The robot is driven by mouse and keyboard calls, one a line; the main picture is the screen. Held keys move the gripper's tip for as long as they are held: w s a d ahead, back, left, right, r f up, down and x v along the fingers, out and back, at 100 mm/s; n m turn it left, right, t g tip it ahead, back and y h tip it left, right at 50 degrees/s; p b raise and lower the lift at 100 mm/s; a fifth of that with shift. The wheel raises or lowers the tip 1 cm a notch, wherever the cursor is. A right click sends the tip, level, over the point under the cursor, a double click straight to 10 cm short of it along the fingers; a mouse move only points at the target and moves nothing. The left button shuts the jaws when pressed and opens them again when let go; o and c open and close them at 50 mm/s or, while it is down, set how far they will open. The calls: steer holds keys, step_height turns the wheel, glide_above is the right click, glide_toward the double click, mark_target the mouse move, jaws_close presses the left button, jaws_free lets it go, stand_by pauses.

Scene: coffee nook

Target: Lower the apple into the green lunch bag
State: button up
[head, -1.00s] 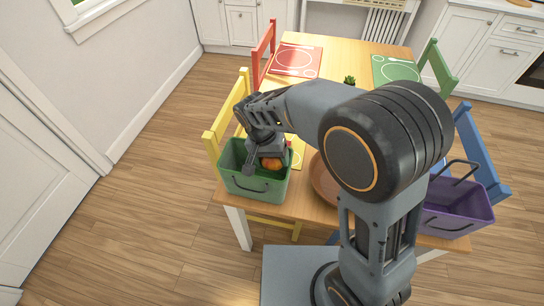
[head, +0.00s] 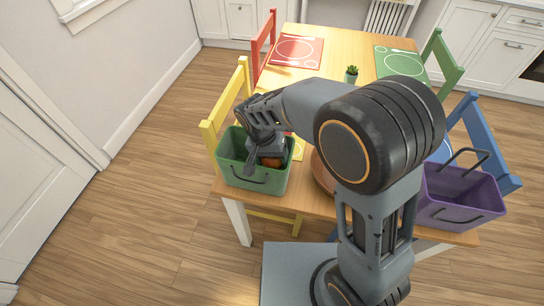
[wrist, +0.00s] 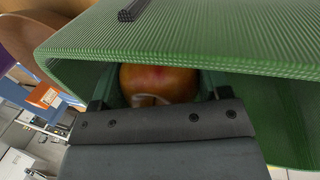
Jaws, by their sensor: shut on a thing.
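The green lunch bag (head: 250,176) stands open at the table's near left corner. My gripper (head: 267,160) points down into its mouth and is shut on the apple (head: 272,162). The apple is orange-red and sits inside the bag, below the rim; the gripper and the bag's front wall hide part of it. In the wrist view the apple (wrist: 158,84) shows between the fingers, with the green bag's wall (wrist: 200,40) close beside it. I cannot tell whether the apple touches the bag's bottom.
A purple bag (head: 460,198) with a raised handle stands at the table's near right. A brown round dish (head: 322,172) lies between the bags, partly behind my arm. A yellow chair (head: 226,110) stands close to the green bag's left. A small plant (head: 351,75) stands farther back.

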steer(key=shift+f+b, duration=0.7)
steer(key=shift+f, duration=0.5)
steer(key=shift+f, duration=0.3)
steer(key=o, duration=1.1)
